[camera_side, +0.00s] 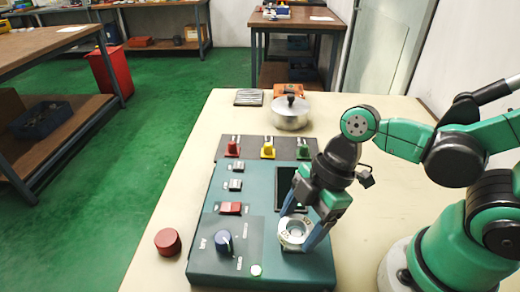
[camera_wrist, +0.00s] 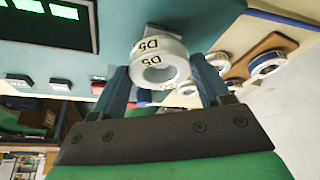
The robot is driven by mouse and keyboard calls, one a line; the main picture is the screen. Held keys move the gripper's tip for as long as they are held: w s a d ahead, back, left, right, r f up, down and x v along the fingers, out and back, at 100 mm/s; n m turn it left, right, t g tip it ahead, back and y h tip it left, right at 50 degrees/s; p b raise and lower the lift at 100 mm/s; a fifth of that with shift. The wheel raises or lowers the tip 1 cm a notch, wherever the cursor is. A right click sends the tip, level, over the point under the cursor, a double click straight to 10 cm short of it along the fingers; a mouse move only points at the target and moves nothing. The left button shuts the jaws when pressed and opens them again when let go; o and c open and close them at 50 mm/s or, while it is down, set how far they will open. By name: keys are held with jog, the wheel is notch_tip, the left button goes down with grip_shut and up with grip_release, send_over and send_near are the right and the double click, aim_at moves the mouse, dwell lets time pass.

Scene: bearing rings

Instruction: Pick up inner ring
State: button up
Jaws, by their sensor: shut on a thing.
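The inner ring appears as a white ring marked D5 (camera_wrist: 152,46) in the wrist view, with its hole facing the camera. It also shows as a pale metal ring (camera_side: 286,239) on or just above the right front part of the teal panel in the side view. My gripper (camera_side: 297,229) points down with its blue fingers on either side of the ring. In the wrist view my gripper (camera_wrist: 162,75) has one finger at each side of the ring, shut on it. I cannot tell whether the ring touches the panel.
A red cylinder (camera_side: 167,242) is at left, a lidded metal pot (camera_side: 290,117) at the back. More rings (camera_wrist: 267,64) show in the wrist view.

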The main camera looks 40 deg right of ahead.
notch_tip(320, 180, up, 18)
send_over(288, 234)
jog(key=d, duration=0.2)
notch_tip(288, 234, down, 5)
notch_tip(288, 234, down, 8)
jog(key=shift+s+d+r, duration=0.1)
jog(key=shift+d+r, duration=0.05)
jog(key=shift+r, duration=0.05)
jog(key=shift+s+f, duration=0.15)
jog(key=shift+f, duration=2.35)
jog(key=shift+f, duration=0.9)
dwell(0.4)
dwell(0.5)
jog(key=shift+f+n+g, duration=0.1)
jog(key=shift+n+g, duration=0.4)
jog(key=shift+n, duration=0.8)
